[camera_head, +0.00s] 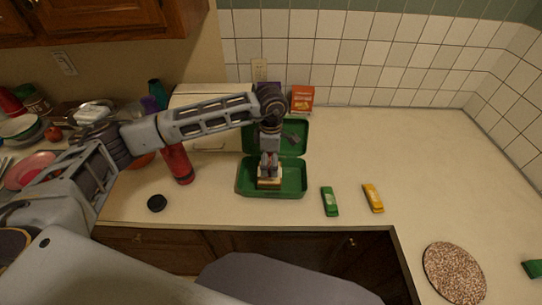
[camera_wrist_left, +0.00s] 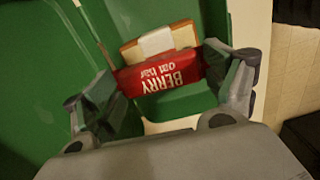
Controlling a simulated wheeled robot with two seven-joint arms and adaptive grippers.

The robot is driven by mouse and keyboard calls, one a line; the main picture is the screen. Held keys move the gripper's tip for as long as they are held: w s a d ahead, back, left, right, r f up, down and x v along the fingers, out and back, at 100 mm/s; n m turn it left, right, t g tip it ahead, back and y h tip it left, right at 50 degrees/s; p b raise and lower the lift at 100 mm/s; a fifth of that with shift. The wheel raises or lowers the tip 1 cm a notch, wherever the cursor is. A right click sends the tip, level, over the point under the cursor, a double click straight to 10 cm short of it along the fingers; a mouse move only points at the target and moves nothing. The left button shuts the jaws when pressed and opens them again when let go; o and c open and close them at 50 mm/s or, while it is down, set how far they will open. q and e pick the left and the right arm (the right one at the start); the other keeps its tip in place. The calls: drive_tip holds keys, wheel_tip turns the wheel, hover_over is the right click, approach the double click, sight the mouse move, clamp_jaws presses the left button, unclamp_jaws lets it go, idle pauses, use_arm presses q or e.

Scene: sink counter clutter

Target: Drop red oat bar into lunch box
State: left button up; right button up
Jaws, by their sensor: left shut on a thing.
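The green lunch box (camera_head: 297,189) stands open on the counter, its lid raised at the back. A sandwich-like item (camera_head: 269,183) with a pale band lies inside; it also shows in the left wrist view (camera_wrist_left: 158,43). My left gripper (camera_head: 268,167) reaches down over the box. It is shut on the red oat bar (camera_wrist_left: 160,76), labelled "BERRY oat bar", with a finger at each end. The bar is over the box interior, in front of the sandwich; its exact height is hard to tell. My right gripper is not in view.
A green bar (camera_head: 329,202) and a yellow bar (camera_head: 373,198) lie right of the box. An orange box (camera_head: 302,98) stands behind. A speckled round board (camera_head: 454,272) lies front right. The right counter is mostly clear.

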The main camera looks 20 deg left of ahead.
use_arm(q)
drive_tip(key=shift+f, duration=0.9)
drive_tip(key=o, duration=0.8)
drive_tip(key=shift+r, duration=0.1)
drive_tip(key=shift+r, duration=5.9)
